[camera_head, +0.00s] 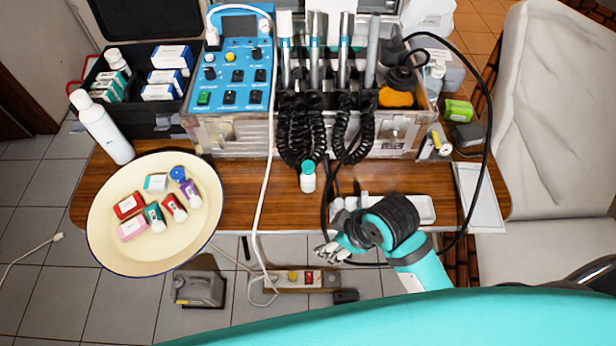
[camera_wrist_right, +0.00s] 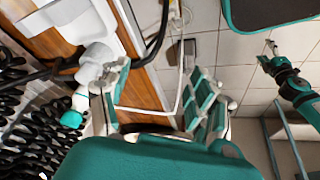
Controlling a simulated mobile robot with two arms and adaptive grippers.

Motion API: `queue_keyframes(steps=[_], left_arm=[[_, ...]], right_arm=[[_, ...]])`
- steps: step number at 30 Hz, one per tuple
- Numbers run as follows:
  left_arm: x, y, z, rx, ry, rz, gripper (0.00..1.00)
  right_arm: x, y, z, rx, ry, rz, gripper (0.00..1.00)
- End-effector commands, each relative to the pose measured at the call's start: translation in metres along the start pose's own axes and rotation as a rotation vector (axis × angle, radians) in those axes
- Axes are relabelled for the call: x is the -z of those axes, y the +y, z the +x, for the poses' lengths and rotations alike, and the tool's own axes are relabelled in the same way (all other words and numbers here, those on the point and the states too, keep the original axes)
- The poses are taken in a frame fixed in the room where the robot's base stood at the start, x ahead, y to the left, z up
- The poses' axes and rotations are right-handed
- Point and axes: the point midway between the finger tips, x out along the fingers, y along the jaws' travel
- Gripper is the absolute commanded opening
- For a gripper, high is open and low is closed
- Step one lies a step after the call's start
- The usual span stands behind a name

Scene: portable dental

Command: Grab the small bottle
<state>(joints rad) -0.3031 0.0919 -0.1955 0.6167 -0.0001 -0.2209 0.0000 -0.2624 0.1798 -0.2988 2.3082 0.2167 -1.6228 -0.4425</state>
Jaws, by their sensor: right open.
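The small bottle (camera_head: 308,180) is white with a teal cap and stands upright on the wooden table, in front of the coiled black cords.
A white tray (camera_head: 425,210) with small white containers lies behind my right gripper. A black hose loops around this area. A thin white cable runs left of the bottle. A cream basin (camera_head: 105,225) with several small boxes and bottles stands at the left. The blue-panelled dental unit (camera_head: 232,75) stands behind.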

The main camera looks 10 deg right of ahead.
Motion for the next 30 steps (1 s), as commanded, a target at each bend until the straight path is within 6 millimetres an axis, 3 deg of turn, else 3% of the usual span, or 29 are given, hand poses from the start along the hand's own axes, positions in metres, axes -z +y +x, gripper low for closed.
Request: queue_keyframes(steps=[8, 15, 22, 27, 30], left_arm=[[0.004, 0.014, 0.0, -0.017, 0.006, -0.004, 0.69], [0.007, 0.017, 0.0, -0.02, 0.01, -0.001, 0.69], [0.009, 0.012, 0.0, -0.015, 0.013, 0.001, 0.69], [0.008, 0.01, 0.0, -0.012, 0.012, 0.001, 0.69], [0.008, 0.01, 0.0, -0.012, 0.012, 0.0, 0.69]], right_arm=[[0.078, 0.0, 0.004, 0.102, 0.069, -0.663, 0.63], [0.136, 0.024, -0.004, 0.209, 0.05, -1.494, 0.63], [0.162, 0.078, -0.033, 0.363, -0.033, -2.129, 0.63], [0.17, 0.111, -0.057, 0.465, -0.064, -2.376, 0.63], [0.172, 0.121, -0.065, 0.5, -0.069, -2.443, 0.63]])
